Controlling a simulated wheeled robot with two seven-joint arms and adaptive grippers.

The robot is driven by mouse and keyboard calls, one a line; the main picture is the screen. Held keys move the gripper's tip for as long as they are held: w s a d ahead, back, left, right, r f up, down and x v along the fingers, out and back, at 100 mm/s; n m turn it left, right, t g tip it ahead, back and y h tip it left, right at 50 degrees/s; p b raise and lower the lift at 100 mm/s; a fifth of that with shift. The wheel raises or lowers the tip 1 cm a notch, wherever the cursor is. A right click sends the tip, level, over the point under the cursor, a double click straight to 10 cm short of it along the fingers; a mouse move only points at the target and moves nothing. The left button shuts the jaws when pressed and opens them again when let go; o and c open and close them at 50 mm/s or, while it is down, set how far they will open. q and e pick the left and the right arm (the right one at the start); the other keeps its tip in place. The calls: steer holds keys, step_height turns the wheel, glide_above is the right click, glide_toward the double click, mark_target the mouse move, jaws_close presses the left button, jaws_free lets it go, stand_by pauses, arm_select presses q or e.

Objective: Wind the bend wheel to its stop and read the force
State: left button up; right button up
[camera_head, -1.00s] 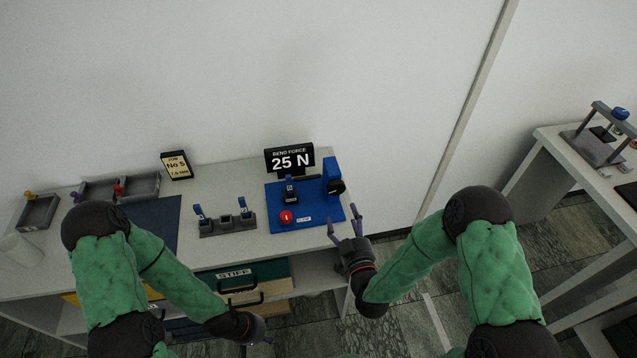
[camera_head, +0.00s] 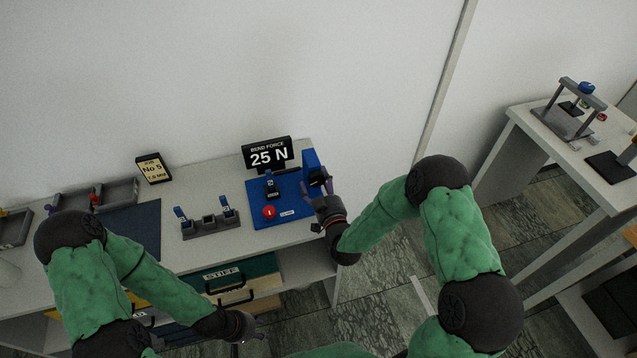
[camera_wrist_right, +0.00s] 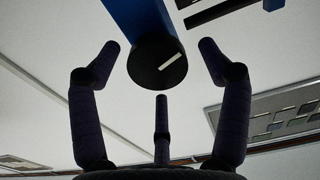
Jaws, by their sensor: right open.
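The bend press is a blue base plate (camera_head: 262,216) on the bench, with a blue upright (camera_head: 310,161) at its right end. The dark bend wheel (camera_head: 318,177) is on that upright; in the right wrist view the wheel (camera_wrist_right: 153,66) is a black disc with a white mark. My right gripper (camera_wrist_right: 162,62) is open, its fingers spread on both sides of the wheel without visible contact; the head view shows the gripper (camera_head: 318,192) beside the upright. The force display (camera_head: 267,153) reads "BEND FORCE 25 N". My left gripper (camera_head: 257,328) is low in front of the bench; its jaws are unclear.
A red button (camera_head: 269,212) is on the blue plate. A grey holder (camera_head: 212,230) with small blue-topped pieces stands left of it. A "No 5" card (camera_head: 153,168) and grey trays (camera_head: 118,190) are further left. Another bench (camera_head: 600,184) stands at right, with open floor between.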

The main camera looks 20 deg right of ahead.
steer(key=shift+w, duration=0.1)
steer(key=c, duration=1.2)
steer(key=shift+o, duration=0.2)
steer(key=shift+w+m+b, duration=0.1)
steer(key=shift+m+b, duration=0.6)
steer(key=shift+b, duration=0.05)
steer(key=shift+d+r+m+b, duration=0.1)
steer(key=shift+r+m+b, duration=0.1)
steer(key=shift+m+b, duration=0.25)
steer(key=shift+r, duration=0.1)
steer(key=o, duration=1.2)
steer(key=shift+c, duration=0.2)
steer(key=shift+f, duration=0.2)
